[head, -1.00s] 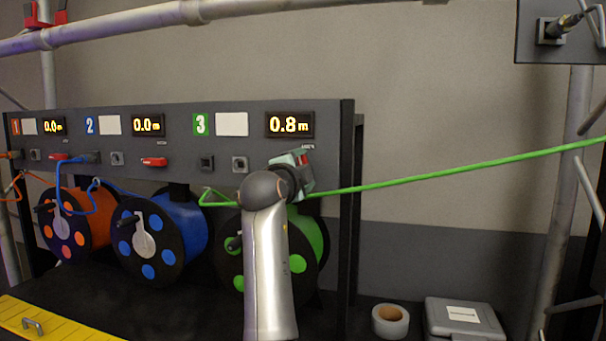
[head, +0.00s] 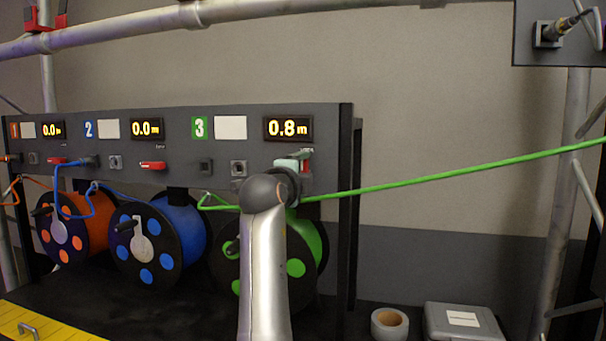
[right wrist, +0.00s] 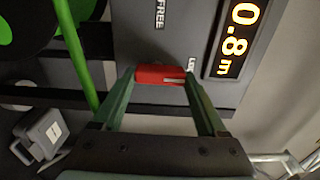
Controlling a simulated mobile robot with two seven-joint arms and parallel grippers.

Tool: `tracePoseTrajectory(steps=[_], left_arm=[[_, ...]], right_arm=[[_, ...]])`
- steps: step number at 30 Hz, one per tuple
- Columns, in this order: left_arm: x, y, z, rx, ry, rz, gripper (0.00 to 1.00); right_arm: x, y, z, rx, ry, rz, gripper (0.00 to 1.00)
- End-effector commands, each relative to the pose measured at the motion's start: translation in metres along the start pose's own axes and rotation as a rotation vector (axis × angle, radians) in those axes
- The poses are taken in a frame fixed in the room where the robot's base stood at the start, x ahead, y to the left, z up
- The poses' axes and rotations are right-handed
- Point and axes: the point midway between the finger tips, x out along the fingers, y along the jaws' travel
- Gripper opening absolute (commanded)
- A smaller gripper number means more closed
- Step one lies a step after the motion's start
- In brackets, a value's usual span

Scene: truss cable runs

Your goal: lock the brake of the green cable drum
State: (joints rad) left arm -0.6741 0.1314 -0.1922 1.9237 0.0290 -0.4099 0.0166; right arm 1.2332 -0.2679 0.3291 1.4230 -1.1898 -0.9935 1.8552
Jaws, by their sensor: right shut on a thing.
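The green cable drum (head: 310,238) sits under the number 3 panel, partly hidden behind my right arm. Its brake lever is red and shows in the right wrist view (right wrist: 160,75), beside the LOCK label, with the FREE label farther along the panel. My right gripper (right wrist: 160,82) is shut on this red lever, one finger at each side. In the head view, my right gripper (head: 291,168) is at the panel below the 0.8 m display and mostly hides the lever. The green cable (head: 450,176) runs taut to the right. My left gripper is out of view.
The blue drum (head: 180,230) and orange drum (head: 92,222) stand to the left, with their own red levers. A tape roll (head: 390,323) and a grey case (head: 465,323) lie at lower right. The green cable passes close to my right gripper.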

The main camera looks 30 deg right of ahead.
Motion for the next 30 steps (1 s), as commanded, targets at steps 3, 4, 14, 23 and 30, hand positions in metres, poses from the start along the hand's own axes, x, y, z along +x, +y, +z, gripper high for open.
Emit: tracePoseTrajectory(steps=[3, 4, 14, 23, 30], left_arm=[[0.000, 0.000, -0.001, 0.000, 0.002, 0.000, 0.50], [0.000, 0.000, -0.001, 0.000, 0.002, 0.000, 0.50], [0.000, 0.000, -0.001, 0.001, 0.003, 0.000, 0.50], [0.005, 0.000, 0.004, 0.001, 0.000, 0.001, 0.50], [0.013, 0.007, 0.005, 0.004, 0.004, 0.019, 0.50]], right_arm=[[0.000, 0.001, 0.000, 0.006, 0.000, 0.004, 0.77], [0.000, 0.001, 0.000, 0.006, 0.000, 0.004, 0.81], [0.000, 0.001, 0.000, 0.002, -0.001, 0.002, 1.00], [-0.023, 0.003, 0.001, 0.004, -0.004, 0.001, 1.00], [-0.077, 0.003, 0.001, 0.004, -0.004, 0.001, 1.00]])
